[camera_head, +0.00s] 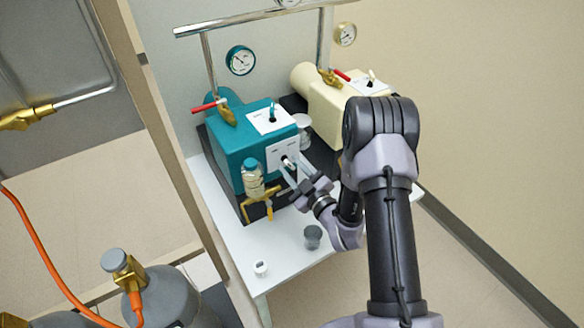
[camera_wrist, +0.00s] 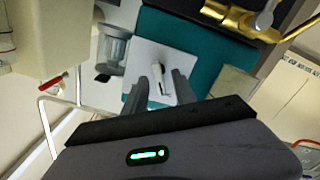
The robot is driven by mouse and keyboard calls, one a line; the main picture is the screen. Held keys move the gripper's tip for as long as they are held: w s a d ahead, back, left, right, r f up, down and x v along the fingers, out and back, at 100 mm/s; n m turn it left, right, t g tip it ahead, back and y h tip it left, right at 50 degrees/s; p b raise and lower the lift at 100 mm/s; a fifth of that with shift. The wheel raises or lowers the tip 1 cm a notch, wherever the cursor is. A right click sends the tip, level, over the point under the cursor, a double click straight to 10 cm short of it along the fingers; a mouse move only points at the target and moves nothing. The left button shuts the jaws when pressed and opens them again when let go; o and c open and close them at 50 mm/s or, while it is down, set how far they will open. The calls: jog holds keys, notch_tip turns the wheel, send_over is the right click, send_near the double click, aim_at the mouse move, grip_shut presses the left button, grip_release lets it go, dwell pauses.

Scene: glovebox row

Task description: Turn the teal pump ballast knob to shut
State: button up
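The teal pump (camera_head: 240,143) stands on the white bench and also shows in the wrist view (camera_wrist: 205,45). Its front carries a white plate (camera_head: 277,151) with a small pale knob (camera_head: 287,161). In the wrist view the plate (camera_wrist: 170,55) faces me and the knob (camera_wrist: 157,88) shows as a pale lever. My gripper (camera_head: 287,173) is at the front of the pump, close to the plate. In the wrist view my gripper (camera_wrist: 160,82) has its fingers apart, with the knob in the gap between them. I cannot tell whether either finger touches it.
A cream pump (camera_head: 335,115) stands to the right. A jar with a teal cap (camera_head: 252,178) and a brass valve (camera_head: 264,200) are just left of my gripper. A grey cup (camera_head: 313,236) and a small white cup (camera_head: 261,268) stand on the bench (camera_head: 285,262).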

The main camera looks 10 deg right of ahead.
jog(key=p+v, duration=0.4)
jog(key=v, duration=1.3)
jog(key=shift+s, duration=0.15)
jog(key=shift+r, duration=0.1)
